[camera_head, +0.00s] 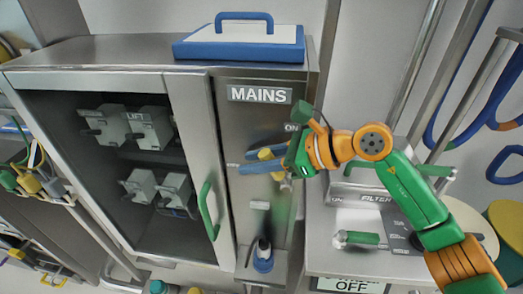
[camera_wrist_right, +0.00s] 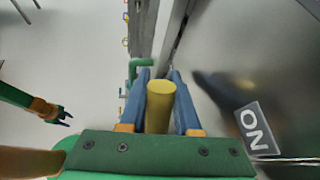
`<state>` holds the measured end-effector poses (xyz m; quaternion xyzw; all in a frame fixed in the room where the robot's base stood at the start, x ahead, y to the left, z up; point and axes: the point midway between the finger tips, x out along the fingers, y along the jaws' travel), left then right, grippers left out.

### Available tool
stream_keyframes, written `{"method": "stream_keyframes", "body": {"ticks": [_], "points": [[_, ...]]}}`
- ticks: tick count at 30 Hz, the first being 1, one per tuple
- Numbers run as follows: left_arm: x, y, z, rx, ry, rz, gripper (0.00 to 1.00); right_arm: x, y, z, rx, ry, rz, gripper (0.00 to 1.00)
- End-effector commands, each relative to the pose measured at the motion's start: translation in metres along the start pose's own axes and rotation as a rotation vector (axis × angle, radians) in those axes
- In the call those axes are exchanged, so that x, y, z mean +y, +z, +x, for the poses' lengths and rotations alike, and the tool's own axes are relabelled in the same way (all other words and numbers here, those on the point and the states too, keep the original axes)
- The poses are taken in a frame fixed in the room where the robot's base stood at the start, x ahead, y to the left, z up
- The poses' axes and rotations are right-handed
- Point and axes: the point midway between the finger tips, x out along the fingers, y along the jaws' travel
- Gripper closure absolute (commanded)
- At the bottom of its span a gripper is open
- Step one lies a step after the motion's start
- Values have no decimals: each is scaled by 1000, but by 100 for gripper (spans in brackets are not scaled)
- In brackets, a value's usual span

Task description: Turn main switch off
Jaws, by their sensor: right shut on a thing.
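The main switch's yellow handle (camera_head: 266,154) is on the grey panel under the MAINS label (camera_head: 259,95). My right gripper (camera_head: 262,160) is shut on this handle, one blue finger on each side. In the right wrist view the handle (camera_wrist_right: 159,106) stands as a yellow cylinder between the blue fingers (camera_wrist_right: 159,100). The ON label (camera_head: 291,127) is just above the gripper, and also shows in the wrist view (camera_wrist_right: 254,129). The switch's base is hidden by the gripper. My left gripper (camera_wrist_right: 66,118) shows small in the wrist view, fingers apart and empty.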

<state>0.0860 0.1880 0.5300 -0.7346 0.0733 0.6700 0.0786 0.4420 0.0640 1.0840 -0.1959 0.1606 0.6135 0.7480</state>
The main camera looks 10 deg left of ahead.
Motion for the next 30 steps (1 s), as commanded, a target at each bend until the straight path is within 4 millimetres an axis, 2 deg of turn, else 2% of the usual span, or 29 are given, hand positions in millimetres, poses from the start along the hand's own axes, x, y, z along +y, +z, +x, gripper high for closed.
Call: {"method": "stream_keyframes", "body": {"ticks": [9, 23, 24, 25, 30], "points": [[0, -1, -6, 0, 0, 0, 57, 1, -2, 7, 91, -1, -20, 100], [0, -1, -6, 0, 0, 0, 57, 2, -4, 8, 105, 0, -22, 100], [0, -1, -6, 0, 0, 0, 57, 2, -4, 8, 105, 0, -21, 61], [0, -1, -6, 0, 0, 0, 57, 2, -4, 8, 105, 0, -21, 57], [0, -1, -6, 0, 0, 0, 57, 2, -4, 8, 105, 0, -21, 57]]}}
